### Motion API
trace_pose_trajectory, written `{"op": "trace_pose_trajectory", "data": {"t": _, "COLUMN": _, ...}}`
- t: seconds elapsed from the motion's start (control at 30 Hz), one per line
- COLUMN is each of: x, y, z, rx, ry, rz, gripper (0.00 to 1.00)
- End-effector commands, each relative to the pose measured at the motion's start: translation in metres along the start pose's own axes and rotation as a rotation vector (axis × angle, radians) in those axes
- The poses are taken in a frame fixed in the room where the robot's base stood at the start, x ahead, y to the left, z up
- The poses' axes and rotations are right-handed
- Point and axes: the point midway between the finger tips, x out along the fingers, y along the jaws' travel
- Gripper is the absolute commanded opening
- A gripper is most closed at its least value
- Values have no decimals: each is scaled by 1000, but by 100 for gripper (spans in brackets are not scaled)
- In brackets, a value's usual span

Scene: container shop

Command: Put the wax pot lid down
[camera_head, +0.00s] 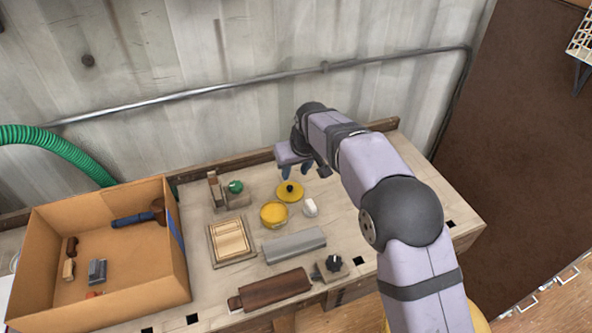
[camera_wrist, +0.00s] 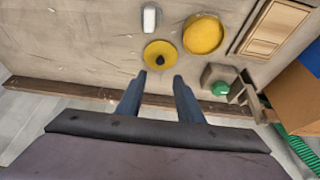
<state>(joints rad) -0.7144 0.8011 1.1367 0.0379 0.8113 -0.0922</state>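The wax pot lid (camera_head: 290,191) is a yellow disc with a dark knob. It lies on the workbench just behind the yellow wax pot (camera_head: 273,214), apart from it; the pot looks uncovered. In the wrist view the lid (camera_wrist: 161,55) lies just beyond my fingertips and the pot (camera_wrist: 203,34) is to its right. My gripper (camera_head: 297,172) is above the back of the bench, behind the lid. In the wrist view my gripper (camera_wrist: 161,76) has its two fingers apart with nothing between them.
A white block (camera_head: 310,207) stands right of the pot. A green-topped item (camera_head: 235,187) in a wooden holder stands left of the lid. A framed wooden panel (camera_head: 232,240), a grey bar (camera_head: 294,245) and a cardboard box (camera_head: 180,270) are nearby. The bench's right part looks clear.

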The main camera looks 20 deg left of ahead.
Motion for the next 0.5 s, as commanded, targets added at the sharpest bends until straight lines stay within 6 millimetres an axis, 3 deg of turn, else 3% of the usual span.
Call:
{"op": "trace_pose_trajectory", "data": {"t": 0.37, "x": -10, "y": 0, "z": 1, "rx": 1, "ry": -2, "rz": 0, "gripper": 34}}
{"op": "trace_pose_trajectory", "data": {"t": 0.5, "x": -14, "y": 9, "z": 6, "rx": 15, "ry": -8, "rz": 6, "gripper": 34}}
